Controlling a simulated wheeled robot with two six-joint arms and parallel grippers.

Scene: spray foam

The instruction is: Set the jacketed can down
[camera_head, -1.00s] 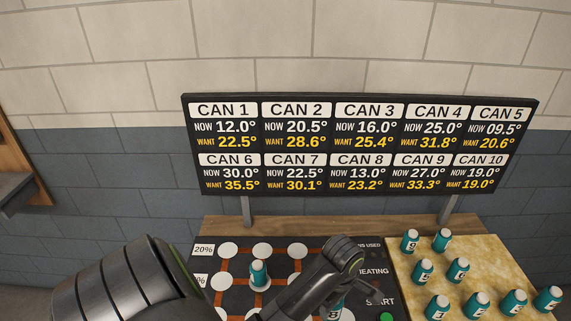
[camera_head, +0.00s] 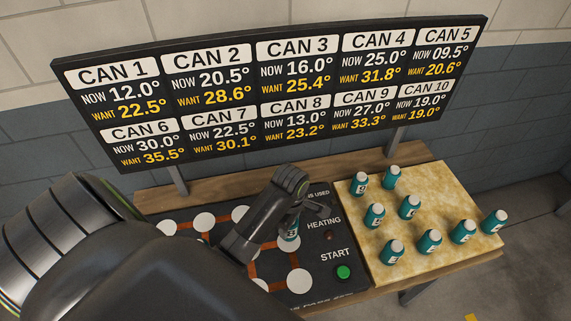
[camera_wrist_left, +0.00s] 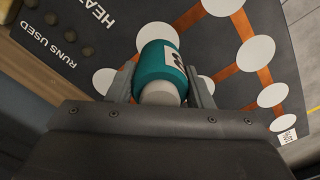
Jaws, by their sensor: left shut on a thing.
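The jacketed can (camera_head: 290,232) is teal with a pale top and a white label whose number I cannot read clearly. My left gripper (camera_head: 301,213) is shut on it over the dark heating board. The left wrist view shows the can (camera_wrist_left: 158,66) between the two fingers of that gripper (camera_wrist_left: 160,88), with its pale end toward the camera. The can is by one of the board's white discs, linked by orange lines. I cannot tell whether its base touches the board. My left arm hides much of the board. My right gripper is not in view.
The dark board (camera_head: 330,255) has a green START button (camera_head: 343,272) and a HEATING lamp. A yellowish mat (camera_head: 440,180) at right holds several teal cans (camera_head: 430,241). A sign (camera_head: 270,85) with can temperatures stands behind. White discs (camera_head: 299,281) near the front show bare.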

